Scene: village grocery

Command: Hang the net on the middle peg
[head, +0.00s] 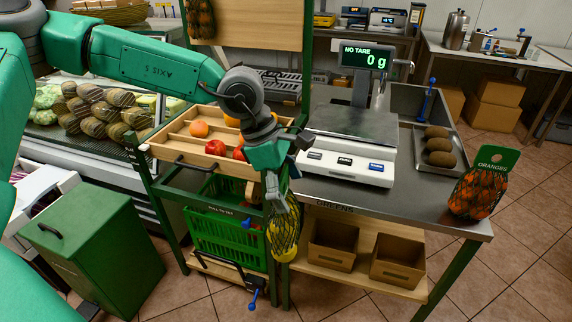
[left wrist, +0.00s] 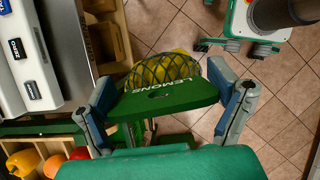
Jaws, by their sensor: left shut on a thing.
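My left gripper (head: 278,190) is shut on the green header card (left wrist: 165,98), marked LEMONS, of a net of lemons (head: 285,236). The net hangs in the air in front of the wooden drawer and green basket; in the left wrist view the yellow lemons show in dark mesh (left wrist: 165,70) beyond the card. A wooden board (head: 250,25) stands at the top of the head view. A net of brownish-orange produce (head: 200,20) hangs at its left side. The middle peg cannot be made out. My right gripper is not in view.
A wooden tray (head: 171,145) of fruit and a green basket (head: 220,238) are beside my left arm. A scale (head: 350,125) stands on the steel counter, with a net of oranges (head: 476,192) at its right corner. Cardboard boxes (head: 333,246) sit below.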

